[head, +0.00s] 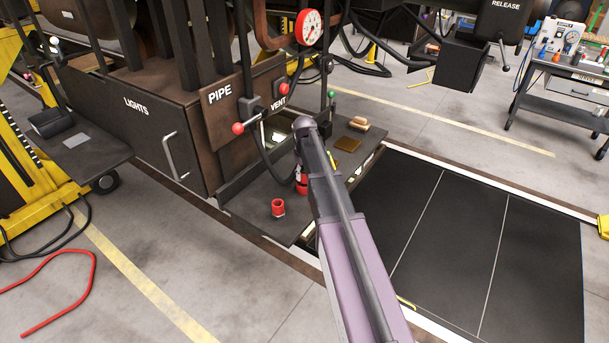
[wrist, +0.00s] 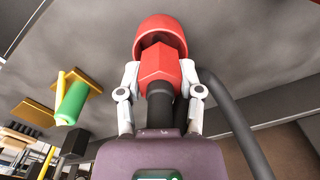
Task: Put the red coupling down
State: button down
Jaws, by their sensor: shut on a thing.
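The red coupling (wrist: 160,68) fills the middle of the wrist view, with a black hose running from it. My gripper (wrist: 163,88) is shut on it, with a pale finger on each side. A grey surface lies behind it; I cannot tell whether the coupling touches it. In the head view a bit of red (head: 302,187) shows beside my arm, over the dark fold-out shelf (head: 243,205); my arm hides most of it and the gripper. A separate short red cup-shaped piece (head: 278,208) stands on the shelf, left of my arm.
A tan block (head: 358,124) and a yellow-brown pad (head: 347,144) lie at the shelf's back right. A green cylinder (wrist: 72,103) shows left in the wrist view. Bare shelf surrounds the cup-shaped piece.

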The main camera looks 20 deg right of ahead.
jog(key=shift+f, duration=0.15)
jog(key=shift+c, duration=1.3)
grip_release()
jog(key=shift+r, duration=0.2)
notch_tip(320, 180, up, 12)
jog(key=p, duration=1.2)
jog(key=shift+s, duration=0.1)
jog(key=s+a, duration=0.6)
jog(key=s, duration=0.6)
jog(key=s+a+m, duration=0.1)
jog(key=s+a, duration=0.5)
jog(key=s, duration=0.6)
jog(key=shift+s+a+m, duration=0.15)
jog(key=shift+s+m, duration=0.1)
jog(key=shift+m, duration=0.05)
